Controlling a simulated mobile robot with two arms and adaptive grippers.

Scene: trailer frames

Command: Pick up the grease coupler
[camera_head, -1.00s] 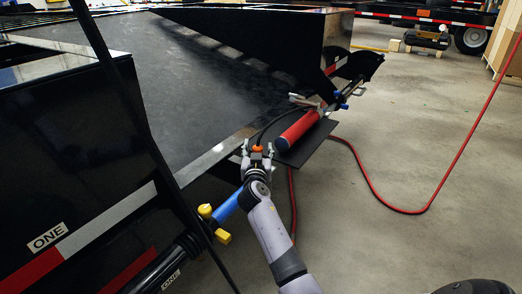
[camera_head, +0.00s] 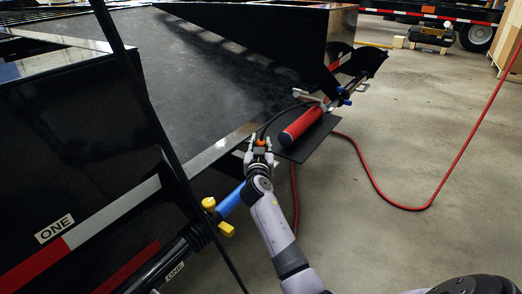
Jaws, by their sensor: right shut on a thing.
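My right gripper (camera_head: 260,150) is in the middle of the head view, at the edge of the black trailer frame. It is shut on the grease coupler (camera_head: 260,143), a small piece with an orange part showing between the fingers. A black hose (camera_head: 274,117) curves from there up to the red grease gun (camera_head: 302,123). The gun lies on a black plate (camera_head: 318,139) beside the frame, just up and right of my gripper. The fingers hide part of the coupler. My left gripper is out of view.
A red hose (camera_head: 377,188) runs over the concrete floor on the right. A blue cylinder (camera_head: 230,201) with yellow fittings (camera_head: 226,229) is left of my forearm. A thin black bar (camera_head: 150,115) crosses the left side. Open floor (camera_head: 420,130) is on the right.

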